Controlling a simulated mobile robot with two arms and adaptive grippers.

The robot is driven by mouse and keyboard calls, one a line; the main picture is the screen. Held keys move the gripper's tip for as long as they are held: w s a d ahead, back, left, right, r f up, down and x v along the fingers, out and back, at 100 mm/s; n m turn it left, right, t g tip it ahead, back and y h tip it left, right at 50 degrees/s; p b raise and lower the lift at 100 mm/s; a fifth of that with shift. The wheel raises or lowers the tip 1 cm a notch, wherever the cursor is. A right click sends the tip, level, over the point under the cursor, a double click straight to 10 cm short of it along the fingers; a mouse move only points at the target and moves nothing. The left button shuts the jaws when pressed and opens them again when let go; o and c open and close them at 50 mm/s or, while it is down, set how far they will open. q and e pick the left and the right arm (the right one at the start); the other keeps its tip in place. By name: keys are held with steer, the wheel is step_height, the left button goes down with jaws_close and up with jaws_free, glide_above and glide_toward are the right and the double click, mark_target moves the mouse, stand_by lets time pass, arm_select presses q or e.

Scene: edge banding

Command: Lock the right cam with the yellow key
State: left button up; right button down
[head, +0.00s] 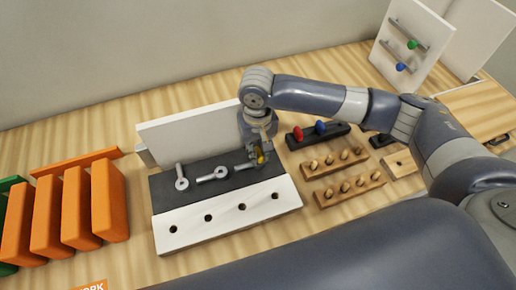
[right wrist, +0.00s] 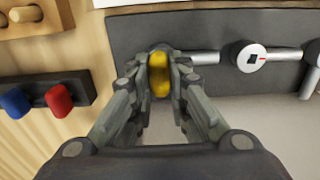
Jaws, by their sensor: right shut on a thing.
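My right gripper (head: 258,155) is shut on the yellow key (right wrist: 159,75), upright between its fingers at the right end of the dark strip (head: 160,190). The key also shows in the head view (head: 261,158). The right cam is hidden under the key and fingers, so I cannot tell how far the key sits in it. A metal rod (right wrist: 205,57) runs from there toward the middle cam (right wrist: 249,57). The middle cam also shows in the head view (head: 221,173), with its rod pointing left. The left cam (head: 182,184) has its rod pointing to the back. My left gripper is out of view.
A white board with several holes (head: 225,220) lies in front of the strip, and a white panel (head: 190,130) stands behind. To the right are a dark holder with red and blue knobs (head: 318,136) and wooden peg racks (head: 345,187). Orange blocks (head: 108,200) stand left.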

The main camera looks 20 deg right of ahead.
stand_by(0.4)
steer(key=shift+s+m+p, duration=0.15)
steer(key=shift+m+p, duration=1.75)
steer(key=shift+p, duration=0.95)
steer(key=shift+m+p, duration=0.4)
steer(key=shift+p, duration=0.2)
steer(key=shift+m+p, duration=0.65)
steer(key=shift+m, duration=0.05)
steer(key=shift+f+m, duration=0.1)
steer(key=shift+m, duration=1.7)
